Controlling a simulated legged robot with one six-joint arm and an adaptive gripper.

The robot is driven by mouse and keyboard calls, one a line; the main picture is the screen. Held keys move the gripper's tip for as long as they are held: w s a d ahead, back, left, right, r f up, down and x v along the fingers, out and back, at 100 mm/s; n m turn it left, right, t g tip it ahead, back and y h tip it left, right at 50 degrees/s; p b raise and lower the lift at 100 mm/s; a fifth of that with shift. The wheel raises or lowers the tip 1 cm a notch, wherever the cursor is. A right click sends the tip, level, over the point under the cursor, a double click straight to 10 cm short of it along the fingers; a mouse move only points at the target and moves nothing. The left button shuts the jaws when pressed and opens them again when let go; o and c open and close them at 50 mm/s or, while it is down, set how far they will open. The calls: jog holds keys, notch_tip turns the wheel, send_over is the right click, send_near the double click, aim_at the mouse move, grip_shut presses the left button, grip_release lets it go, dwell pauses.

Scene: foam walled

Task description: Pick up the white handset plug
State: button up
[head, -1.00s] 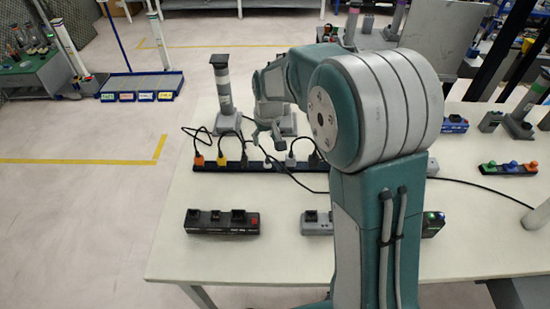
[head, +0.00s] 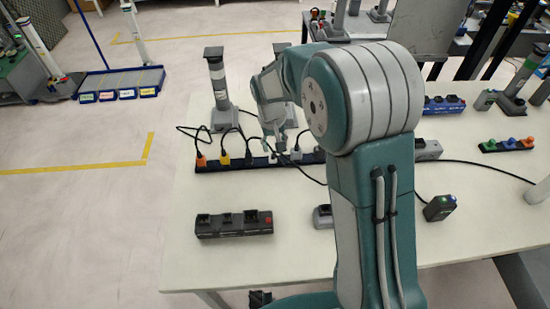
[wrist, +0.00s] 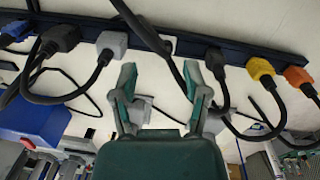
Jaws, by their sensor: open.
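The dark power strip (head: 262,162) lies on the table with several coloured plugs in it. In the wrist view a white plug (wrist: 168,41) sits in the strip, beyond and roughly between my fingertips, with a black cable running from it. It is mostly hidden behind my gripper in the head view. My gripper (wrist: 160,78) is open and empty, with its fingers short of the plug; in the head view it hangs over the strip (head: 280,146). A grey plug (wrist: 112,43) is to the left of the white one, and a black plug (wrist: 215,62) to the right.
A yellow plug (wrist: 261,68) and an orange plug (wrist: 297,76) sit farther right in the wrist view. Loose black cables loop nearby. A dark charger block (head: 234,224) lies in front, with clear tabletop between.

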aim_at(272, 156)
jog(key=f, duration=0.2)
jog(key=a+f, duration=0.1)
jog(key=f, duration=0.1)
jog(key=shift+a, duration=0.1)
jog(key=shift+f, duration=0.4)
jog(key=shift+d+f, duration=0.1)
jog(key=shift+d, duration=0.5)
jog(key=shift+a, duration=0.1)
grip_shut()
jog(key=shift+s+a, duration=0.1)
jog(key=shift+a, duration=0.15)
